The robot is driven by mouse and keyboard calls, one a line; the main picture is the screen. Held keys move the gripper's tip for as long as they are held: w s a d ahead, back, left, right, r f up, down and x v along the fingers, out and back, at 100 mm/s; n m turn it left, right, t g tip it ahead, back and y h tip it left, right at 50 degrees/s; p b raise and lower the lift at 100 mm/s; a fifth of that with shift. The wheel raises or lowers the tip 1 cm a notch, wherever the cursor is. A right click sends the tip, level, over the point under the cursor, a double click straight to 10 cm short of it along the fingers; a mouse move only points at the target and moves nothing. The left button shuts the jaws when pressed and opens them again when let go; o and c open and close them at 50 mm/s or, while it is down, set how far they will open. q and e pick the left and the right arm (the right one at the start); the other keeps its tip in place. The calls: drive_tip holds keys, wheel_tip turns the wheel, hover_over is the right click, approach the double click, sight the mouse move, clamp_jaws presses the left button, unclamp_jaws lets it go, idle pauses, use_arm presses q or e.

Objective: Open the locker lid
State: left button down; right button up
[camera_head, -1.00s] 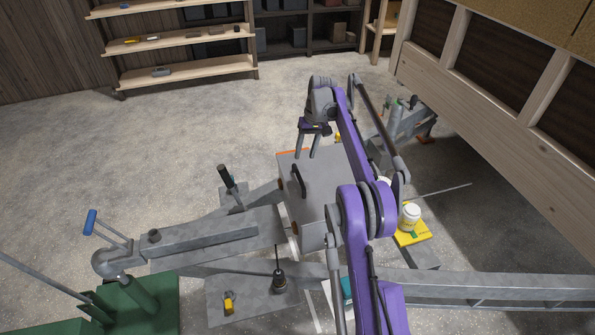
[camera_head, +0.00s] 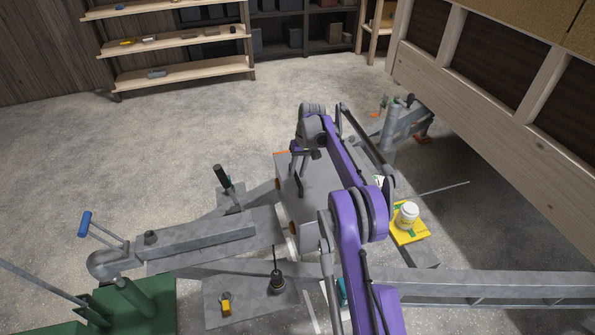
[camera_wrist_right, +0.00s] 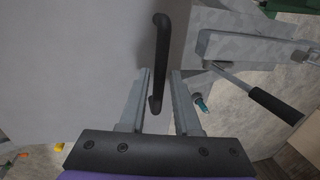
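The locker (camera_head: 318,198) is a grey box in the middle of the head view, its lid down. A dark bar handle (camera_head: 299,182) stands on the left part of the lid. My right gripper (camera_head: 299,168) is low over the lid at the handle, and my purple arm hides much of the box. In the right wrist view the pale lid (camera_wrist_right: 70,60) fills the left side. The black handle (camera_wrist_right: 161,50) reaches down between the two open fingers (camera_wrist_right: 160,88), with a gap visible on either side. My left gripper is not in view.
A white jar (camera_head: 408,214) stands on a yellow item (camera_head: 409,233) right of the locker. A crank with a blue grip (camera_head: 85,223) and a dark-gripped lever (camera_head: 222,177) stand to the left. The wooden trailer body (camera_head: 490,125) is at right. Floor behind is clear.

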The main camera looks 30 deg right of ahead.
clamp_jaws()
idle(1.1)
